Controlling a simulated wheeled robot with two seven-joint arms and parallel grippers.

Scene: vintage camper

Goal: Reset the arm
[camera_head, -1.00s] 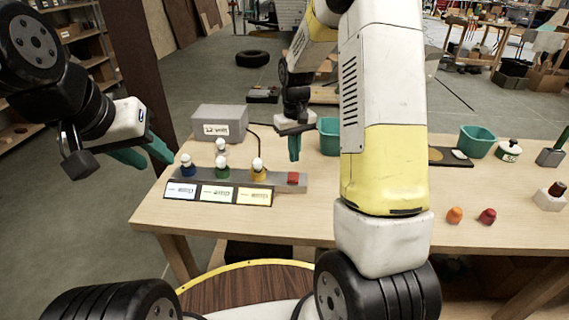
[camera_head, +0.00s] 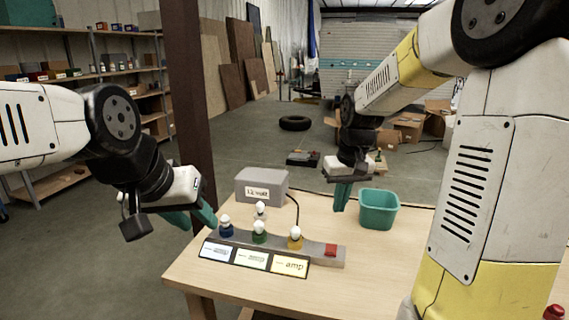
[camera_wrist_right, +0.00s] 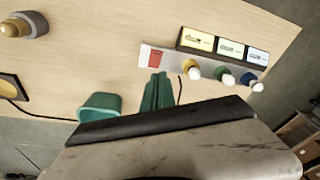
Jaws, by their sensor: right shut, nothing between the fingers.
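My right arm reaches in from the right in the head view. Its right gripper (camera_head: 341,197) points down above the table, between the grey panel strip and a teal bin. Its teal fingers are together with nothing between them, as the right wrist view also shows (camera_wrist_right: 158,91). My left gripper (camera_head: 194,214) hangs off the table's left edge, near the strip's left end. Its teal fingers stand apart and look empty.
The teal bin (camera_head: 378,210) is right of the right gripper. The wooden table (camera_head: 385,255) is clear in front of the bin.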

